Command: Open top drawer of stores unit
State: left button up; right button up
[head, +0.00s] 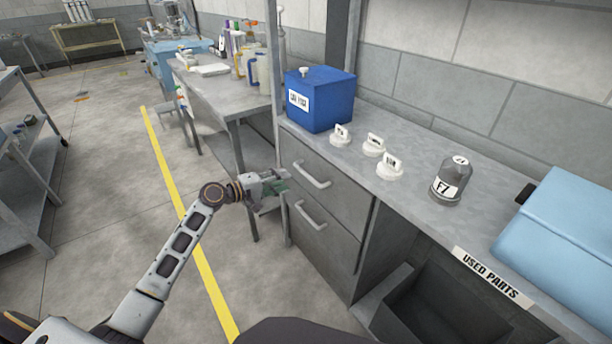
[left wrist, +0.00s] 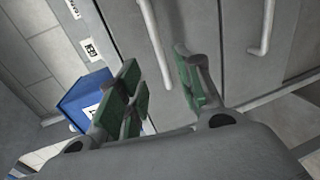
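The stores unit is a grey cabinet under the bench with two stacked drawers. The top drawer (head: 325,192) is closed, with a light bar handle (head: 312,176). The lower drawer (head: 322,237) is closed too, with its own handle (head: 310,216). My left gripper (head: 277,187) is just left of the drawer fronts, near the top handle. In the left wrist view its green-padded fingers (left wrist: 162,92) are open, and the top handle (left wrist: 153,35) appears between them. I cannot tell whether they reach around it. The lower handle (left wrist: 266,28) is further right. My right gripper is not in view.
On the worktop (head: 412,202) are a blue box (head: 330,105), several white-handled caps (head: 373,147) and a grey labelled canister (head: 451,184). A dark bin marked used parts (head: 430,305) and light-blue case (head: 565,235) are at right. Floor left of the drawers is open.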

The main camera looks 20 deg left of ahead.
aim_at(306, 173)
pick_arm(q)
jog(key=shift+b+x, duration=0.6)
jog(key=shift+x, duration=4.75)
jog(key=shift+r, duration=0.1)
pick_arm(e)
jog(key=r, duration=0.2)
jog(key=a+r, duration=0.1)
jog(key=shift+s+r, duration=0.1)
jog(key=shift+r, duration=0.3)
pick_arm(q)
grip_shut()
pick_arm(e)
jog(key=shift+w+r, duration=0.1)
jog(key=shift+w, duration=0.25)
